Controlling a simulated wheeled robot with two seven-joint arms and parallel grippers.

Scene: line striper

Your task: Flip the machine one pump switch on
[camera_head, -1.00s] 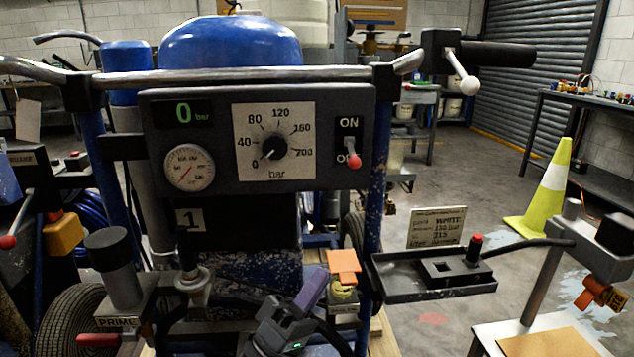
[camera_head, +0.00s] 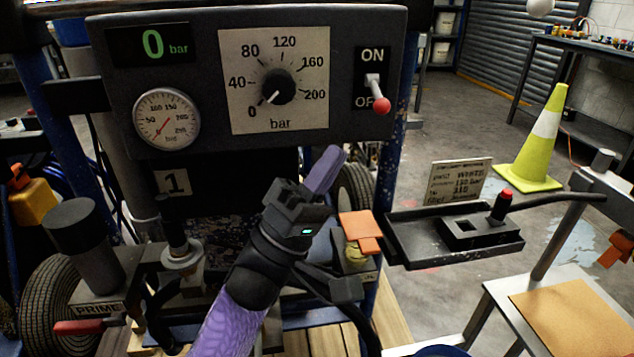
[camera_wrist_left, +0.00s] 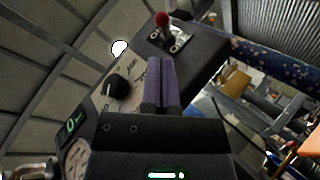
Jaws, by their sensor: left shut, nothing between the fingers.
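The machine one control panel (camera_head: 205,60) is a dark box with a label "1" below it. Its pump switch (camera_head: 377,92) is a metal lever with a red ball tip, tilted down toward OFF, on a plate marked ON above and OFF below. My left gripper (camera_head: 326,168) has purple fingers, shut and empty, below the panel and lower left of the switch, apart from it. In the left wrist view the shut fingers (camera_wrist_left: 159,82) point toward the panel, and the red-tipped switch (camera_wrist_left: 162,22) stands beyond their tips. My right gripper is not in view.
The panel has a pressure dial (camera_head: 278,87), a round gauge (camera_head: 166,118) and a display (camera_head: 151,44) reading 0 bar. An orange tag (camera_head: 359,230) and a black tray (camera_head: 407,252) are right of my left gripper. A yellow cone (camera_head: 537,145) stands on the floor behind.

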